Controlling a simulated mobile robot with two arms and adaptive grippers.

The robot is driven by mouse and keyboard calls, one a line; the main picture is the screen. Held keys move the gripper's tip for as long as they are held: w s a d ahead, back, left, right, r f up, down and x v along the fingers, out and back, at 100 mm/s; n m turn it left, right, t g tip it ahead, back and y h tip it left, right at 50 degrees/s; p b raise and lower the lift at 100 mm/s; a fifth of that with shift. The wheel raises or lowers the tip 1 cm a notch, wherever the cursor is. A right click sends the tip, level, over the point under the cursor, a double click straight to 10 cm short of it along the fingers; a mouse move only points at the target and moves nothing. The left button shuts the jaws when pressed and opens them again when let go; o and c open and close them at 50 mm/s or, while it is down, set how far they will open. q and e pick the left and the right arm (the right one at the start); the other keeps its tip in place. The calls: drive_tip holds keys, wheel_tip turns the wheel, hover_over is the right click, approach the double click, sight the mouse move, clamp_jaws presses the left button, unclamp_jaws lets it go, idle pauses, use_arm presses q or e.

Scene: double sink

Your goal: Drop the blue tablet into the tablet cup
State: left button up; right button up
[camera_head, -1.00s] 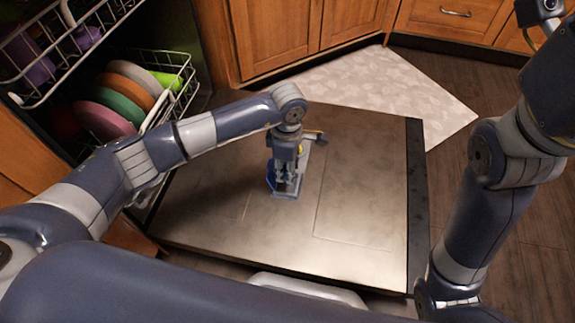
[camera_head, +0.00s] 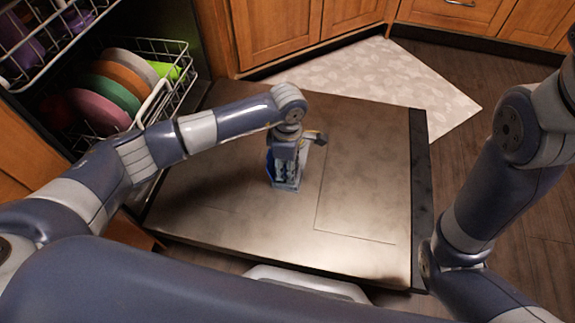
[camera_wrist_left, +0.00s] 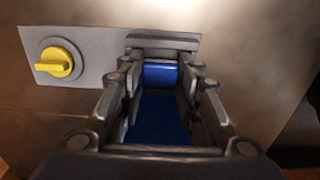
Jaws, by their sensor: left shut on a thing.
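My left gripper (camera_head: 286,182) points down at the dispenser on the open dishwasher door, and its fingers are shut on the blue tablet. In the left wrist view the tablet (camera_wrist_left: 160,75) shows as a bright blue block between the fingertips (camera_wrist_left: 162,76). A darker blue area (camera_wrist_left: 160,118), apparently the tablet cup's inside, shows between the fingers. The dispenser's grey plate (camera_wrist_left: 93,46) with a yellow knob (camera_wrist_left: 57,62) lies to the left. I cannot tell whether the tablet touches the cup. My right gripper is out of view.
The flat metal dishwasher door (camera_head: 360,190) is lowered and mostly clear. A rack of coloured plates (camera_head: 115,90) stands at left, below an upper rack (camera_head: 50,50). Wooden cabinets (camera_head: 280,35) and a pale mat (camera_head: 370,80) lie beyond.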

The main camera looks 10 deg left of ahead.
use_arm(q)
drive_tip(key=o, duration=0.8)
drive_tip(key=shift+o, duration=0.2)
wheel_tip(320, 180, up, 12)
idle(0.5)
